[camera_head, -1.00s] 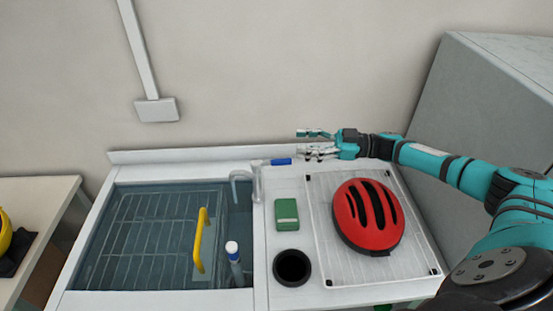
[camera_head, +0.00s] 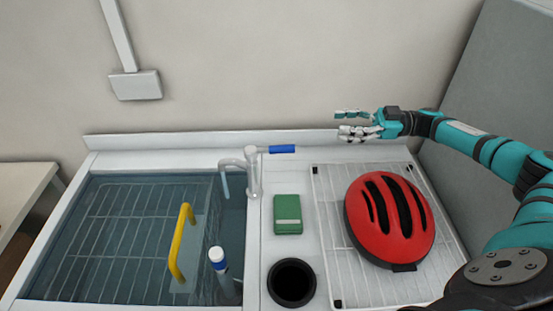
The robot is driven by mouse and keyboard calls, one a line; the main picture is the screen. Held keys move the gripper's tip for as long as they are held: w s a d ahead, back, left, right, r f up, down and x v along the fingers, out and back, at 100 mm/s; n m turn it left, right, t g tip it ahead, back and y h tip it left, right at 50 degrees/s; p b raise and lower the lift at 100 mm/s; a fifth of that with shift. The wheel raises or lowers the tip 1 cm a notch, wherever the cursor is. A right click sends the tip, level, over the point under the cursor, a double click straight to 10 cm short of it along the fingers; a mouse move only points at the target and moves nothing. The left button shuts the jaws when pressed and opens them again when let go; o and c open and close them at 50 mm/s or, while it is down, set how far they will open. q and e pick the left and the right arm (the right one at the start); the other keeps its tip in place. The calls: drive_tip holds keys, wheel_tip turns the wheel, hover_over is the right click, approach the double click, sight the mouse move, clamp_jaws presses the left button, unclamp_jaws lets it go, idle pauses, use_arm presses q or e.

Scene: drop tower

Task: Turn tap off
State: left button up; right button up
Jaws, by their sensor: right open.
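The tap (camera_head: 253,172) is white, with its spout curving left over the water-filled basin. Its blue lever handle (camera_head: 282,149) points to the right. A bluish stream (camera_head: 226,186) shows under the spout. My right gripper (camera_head: 342,123) is open and empty, near the back wall, to the right of the blue handle and apart from it. Its fingers point left toward the handle. My left gripper is not in view.
A red helmet (camera_head: 388,218) lies on a white wire rack (camera_head: 326,250). A raised ledge (camera_head: 180,141) runs along the wall.

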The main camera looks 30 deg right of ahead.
wheel_tip(320, 180, down, 8)
drive_tip(key=b, duration=0.6)
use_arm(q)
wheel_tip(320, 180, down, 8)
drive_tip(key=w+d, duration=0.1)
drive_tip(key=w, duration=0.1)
use_arm(e)
drive_tip(key=p, duration=0.5)
approach(272, 149)
drive_tip(key=x, duration=0.8)
drive_tip(key=shift+w+d+f, duration=0.1)
drive_tip(key=shift+w+f, duration=0.15)
drive_tip(key=shift+w, duration=0.1)
drive_tip(key=shift+w+a+f, duration=0.1)
drive_tip(key=shift+w+a, duration=0.15)
drive_tip(key=shift+a, duration=0.25)
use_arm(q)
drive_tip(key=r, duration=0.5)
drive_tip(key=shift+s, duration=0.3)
use_arm(e)
clamp_jaws()
